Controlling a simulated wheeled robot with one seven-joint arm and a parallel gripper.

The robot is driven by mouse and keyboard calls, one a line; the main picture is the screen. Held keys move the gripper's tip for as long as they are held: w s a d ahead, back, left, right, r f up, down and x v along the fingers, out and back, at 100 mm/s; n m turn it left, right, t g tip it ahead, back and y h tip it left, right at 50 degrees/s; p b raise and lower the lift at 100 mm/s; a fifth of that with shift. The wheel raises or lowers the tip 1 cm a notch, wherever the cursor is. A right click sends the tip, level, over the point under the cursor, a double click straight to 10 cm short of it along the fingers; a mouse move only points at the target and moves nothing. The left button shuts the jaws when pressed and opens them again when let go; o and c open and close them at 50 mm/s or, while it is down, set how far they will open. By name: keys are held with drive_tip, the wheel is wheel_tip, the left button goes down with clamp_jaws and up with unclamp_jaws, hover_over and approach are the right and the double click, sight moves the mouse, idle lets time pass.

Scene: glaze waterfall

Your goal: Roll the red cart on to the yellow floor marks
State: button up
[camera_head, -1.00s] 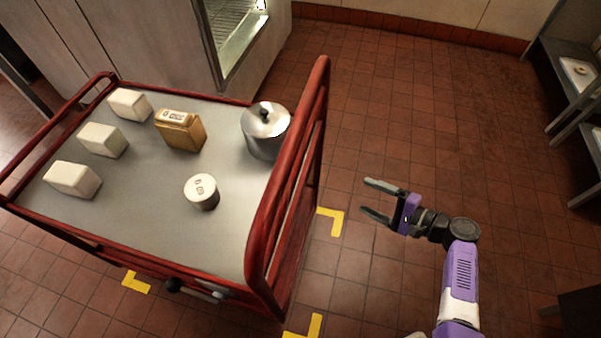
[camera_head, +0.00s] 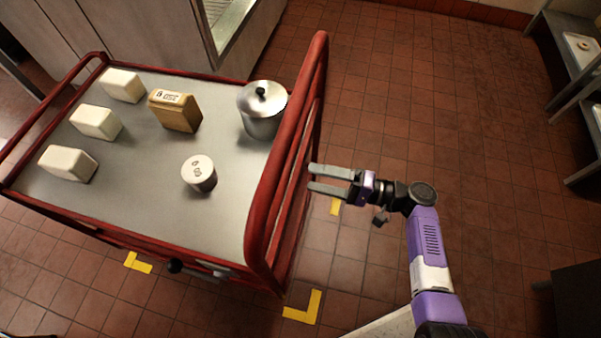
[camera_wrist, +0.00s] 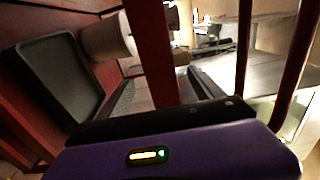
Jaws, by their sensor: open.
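The red cart (camera_head: 258,228) stands upright at the left in the head view, its upright end rail facing my gripper. Yellow floor marks show at its near right corner (camera_head: 303,307), at its near left side (camera_head: 137,262) and, partly hidden, beyond the rail (camera_head: 335,206). The cart stands over or beside these marks; its wheels are hidden, so I cannot tell exactly. My gripper (camera_head: 313,178) is open and empty, its fingertips close to the rail's right side. I cannot tell if they touch. The wrist view shows red bars (camera_wrist: 151,50) close up.
On the cart top are a lidded pot (camera_head: 262,112), a small canister (camera_head: 199,174), a brown box (camera_head: 175,110) and white blocks (camera_head: 97,122). A cabinet (camera_head: 135,30) stands behind the cart. Shelves (camera_head: 575,75) stand at the far right. Open tiled floor lies between.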

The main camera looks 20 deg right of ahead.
sight(300, 175)
drive_tip(key=b+x, duration=0.1)
drive_tip(key=x, duration=0.5)
clamp_jaws()
idle(0.3)
